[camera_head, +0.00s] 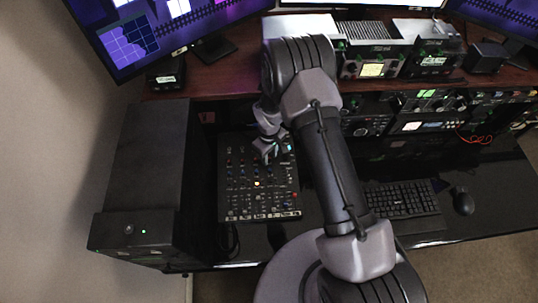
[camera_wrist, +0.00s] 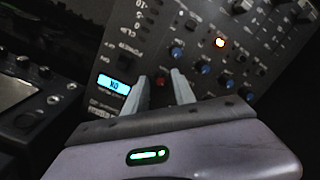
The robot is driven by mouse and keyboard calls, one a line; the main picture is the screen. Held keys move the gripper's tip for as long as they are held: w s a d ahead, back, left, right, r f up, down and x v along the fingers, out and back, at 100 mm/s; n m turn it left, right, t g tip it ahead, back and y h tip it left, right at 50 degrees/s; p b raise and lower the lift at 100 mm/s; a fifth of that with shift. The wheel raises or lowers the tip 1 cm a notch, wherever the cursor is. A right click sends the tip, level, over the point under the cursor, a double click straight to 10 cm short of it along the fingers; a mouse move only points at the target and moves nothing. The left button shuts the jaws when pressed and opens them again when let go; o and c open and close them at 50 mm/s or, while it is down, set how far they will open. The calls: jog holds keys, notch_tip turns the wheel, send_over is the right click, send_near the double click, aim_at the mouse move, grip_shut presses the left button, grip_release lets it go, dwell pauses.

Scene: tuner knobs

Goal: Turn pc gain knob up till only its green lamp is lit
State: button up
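A black mixer panel (camera_head: 235,207) with rows of small knobs lies on the desk; it also fills the upper wrist view (camera_wrist: 190,18). I see no lit green lamp among the knobs. Labels are too small to tell which is the pc gain knob. My gripper (camera_wrist: 161,75) is over the panel's far part, fingers apart, holding nothing visible; it also shows in the head view (camera_head: 270,157).
A lit blue display (camera_wrist: 114,84) sits on the panel. A tall black case (camera_head: 150,160) stands left of the panel. A keyboard (camera_head: 400,201) and mouse (camera_head: 463,201) lie to the right. Radio units (camera_head: 425,105) and monitors (camera_head: 165,30) stand behind.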

grip_shut()
jog(key=shift+m+b, duration=0.35)
jog(key=shift+m, duration=0.05)
jog(key=m+b, duration=0.2)
jog(key=m, duration=0.1)
jog(key=shift+f+m+b, duration=0.15)
jog(key=shift+m+b, duration=0.15)
jog(key=shift+b, duration=0.05)
jog(key=shift+m+y+b, duration=0.4)
jog(key=shift+m+b, duration=0.75)
jog(key=shift+m, duration=0.95)
jog(key=shift+r, duration=0.2)
jog(key=shift+o, duration=1.3)
grip_release()
